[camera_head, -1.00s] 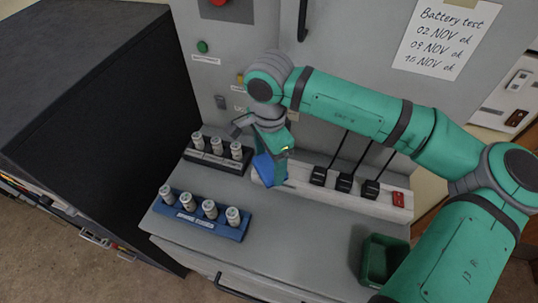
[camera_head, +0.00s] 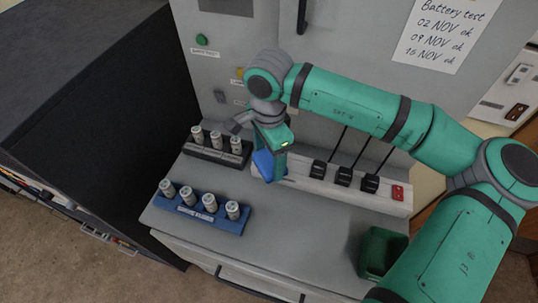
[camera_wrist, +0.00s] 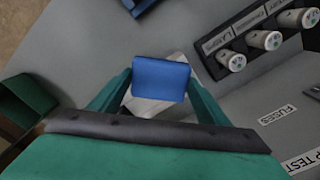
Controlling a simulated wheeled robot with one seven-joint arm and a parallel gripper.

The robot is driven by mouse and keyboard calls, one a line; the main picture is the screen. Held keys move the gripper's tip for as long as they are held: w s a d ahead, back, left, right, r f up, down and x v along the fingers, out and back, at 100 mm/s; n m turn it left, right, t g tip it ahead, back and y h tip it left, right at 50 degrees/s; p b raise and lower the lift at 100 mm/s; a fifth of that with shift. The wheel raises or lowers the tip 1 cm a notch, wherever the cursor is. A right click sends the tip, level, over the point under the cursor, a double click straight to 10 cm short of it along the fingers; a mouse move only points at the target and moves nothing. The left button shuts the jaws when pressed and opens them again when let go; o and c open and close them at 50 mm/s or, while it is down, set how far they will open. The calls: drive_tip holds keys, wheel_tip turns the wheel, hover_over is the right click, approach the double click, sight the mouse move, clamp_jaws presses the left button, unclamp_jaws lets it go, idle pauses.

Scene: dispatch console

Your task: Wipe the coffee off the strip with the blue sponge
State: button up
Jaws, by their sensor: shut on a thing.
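My gripper (camera_head: 268,156) is shut on the blue sponge (camera_head: 263,166) at the left end of the white strip (camera_head: 312,187). In the wrist view the sponge (camera_wrist: 160,80) sits between the two fingers, with a pale part of the strip (camera_wrist: 148,105) showing beneath it. I cannot tell whether the sponge touches the strip. Three black plugs with cords and a red switch (camera_head: 397,192) sit farther right on the strip. No coffee can be made out; the sponge and gripper hide the strip's left end.
A black rack (camera_head: 235,159) with three fuses stands left of the sponge. A blue rack (camera_head: 215,222) with several fuses stands in front. A green bin (camera_head: 381,252) stands at the right front. The grey top (camera_head: 300,235) between is clear. The cabinet wall rises behind.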

drive_tip(key=shift+f, duration=0.8)
drive_tip(key=shift+w, duration=0.1)
